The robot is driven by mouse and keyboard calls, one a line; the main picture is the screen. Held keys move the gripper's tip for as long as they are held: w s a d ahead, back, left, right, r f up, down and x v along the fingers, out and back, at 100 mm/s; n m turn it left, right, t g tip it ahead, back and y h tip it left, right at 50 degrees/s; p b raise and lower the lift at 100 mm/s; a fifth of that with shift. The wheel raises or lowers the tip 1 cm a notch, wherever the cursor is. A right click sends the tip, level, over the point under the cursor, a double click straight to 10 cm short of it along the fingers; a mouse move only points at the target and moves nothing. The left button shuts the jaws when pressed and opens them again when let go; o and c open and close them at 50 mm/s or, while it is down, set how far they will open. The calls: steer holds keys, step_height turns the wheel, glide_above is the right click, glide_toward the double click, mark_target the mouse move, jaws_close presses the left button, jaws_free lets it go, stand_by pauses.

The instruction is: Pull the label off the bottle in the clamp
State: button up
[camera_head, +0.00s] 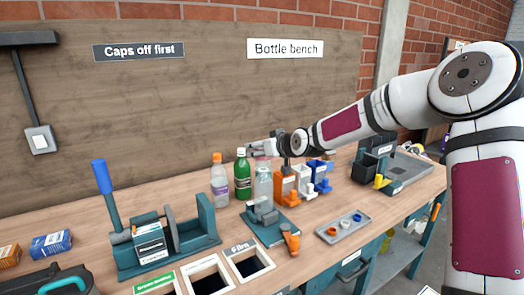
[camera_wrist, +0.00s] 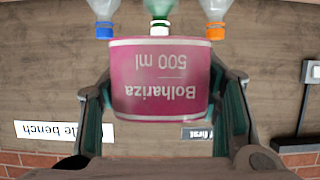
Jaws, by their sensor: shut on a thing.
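My gripper (camera_wrist: 165,100) is shut on a curved pink label (camera_wrist: 160,80) reading "Bolhariza 500 ml", which shows upside down between the fingers in the wrist view. No bottle body shows within the label there. In the head view my gripper (camera_head: 262,147) is raised over the bench, in front of the top of a clear bottle (camera_head: 264,186). The grey-green clamp (camera_head: 264,212) stands on the bench below it.
A green bottle (camera_head: 242,178) and an orange-capped bottle (camera_head: 219,182) stand left of the clear one. Orange, white and blue holders (camera_head: 287,184) stand close to the right. A tray (camera_head: 343,226) holds small coloured rings. A blue-handled press (camera_head: 160,240) and labelled bench openings are at front left.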

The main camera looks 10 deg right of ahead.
stand_by(0.3)
steer(key=shift+r+p, duration=0.6)
steer(key=shift+r, duration=0.5)
